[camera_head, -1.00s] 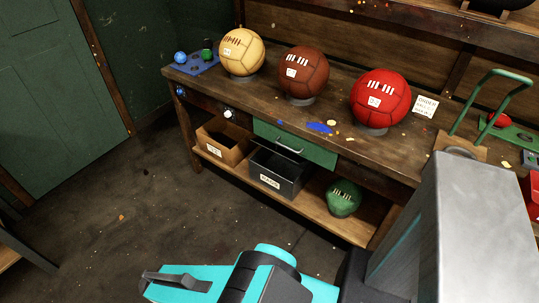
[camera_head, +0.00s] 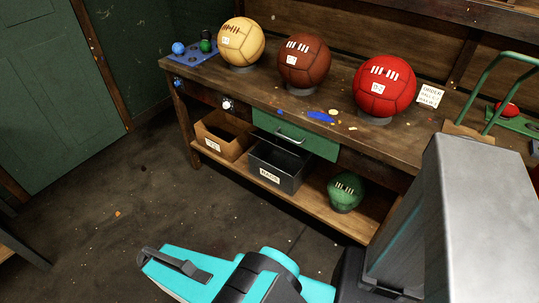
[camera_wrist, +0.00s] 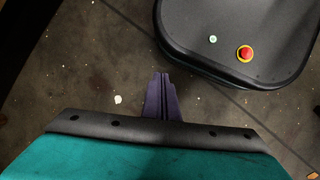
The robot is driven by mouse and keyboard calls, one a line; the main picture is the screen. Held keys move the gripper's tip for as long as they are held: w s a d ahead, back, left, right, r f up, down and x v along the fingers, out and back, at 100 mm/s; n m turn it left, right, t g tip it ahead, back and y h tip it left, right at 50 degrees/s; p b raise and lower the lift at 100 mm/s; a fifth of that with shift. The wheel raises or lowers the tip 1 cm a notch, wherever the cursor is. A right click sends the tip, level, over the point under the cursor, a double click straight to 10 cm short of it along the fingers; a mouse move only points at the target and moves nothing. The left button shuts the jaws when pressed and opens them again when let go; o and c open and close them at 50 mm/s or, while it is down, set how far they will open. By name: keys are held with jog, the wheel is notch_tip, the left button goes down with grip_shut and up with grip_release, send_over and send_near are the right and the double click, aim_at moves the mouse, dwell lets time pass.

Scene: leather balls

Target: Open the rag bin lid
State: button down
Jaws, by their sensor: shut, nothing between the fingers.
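The rag bin (camera_head: 277,179) is a dark grey box with a white label reading RAGS. It sits on the lower shelf of the workbench, below the green drawer, in the head view. My gripper (camera_wrist: 161,76) is shut and empty in the wrist view, pointing over the bare floor. In the head view my teal wrist reaches left over the floor, in front of and apart from the bin. The bin is not in the wrist view.
A cardboard box (camera_head: 221,142) stands left of the bin and a green ball (camera_head: 345,192) to its right. The green drawer (camera_head: 294,136) is above. Three larger balls stand on the benchtop (camera_head: 265,91). The floor (camera_head: 120,200) before the bench is mostly clear.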

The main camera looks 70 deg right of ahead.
jog(key=w+d+n+t+h+b, duration=0.15)
jog(key=d+b, duration=0.25)
jog(key=d, duration=0.6)
jog(key=w+d+f+n+h+b, duration=0.1)
jog(key=w+d+n+h+b, duration=0.25)
jog(key=d, duration=0.75)
jog(key=w+d+n+h+b, duration=0.15)
jog(key=d+b, duration=0.35)
jog(key=d, duration=0.5)
jog(key=s+d+r+n+h+b, duration=0.2)
jog(key=d+r+b, duration=0.1)
jog(key=d, duration=0.5)
jog(key=s+d+r+n+g+h+b, duration=0.1)
jog(key=s+d+r+n+b, duration=0.1)
jog(key=d, duration=0.7)
jog(key=s+d+r+n+h+b, duration=0.2)
jog(key=s+d+r+b, duration=0.2)
jog(key=d, duration=0.5)
jog(key=shift+d+r+h+b, duration=0.15)
jog(key=shift+r+h+b, duration=0.3)
jog(key=shift+b, duration=0.9)
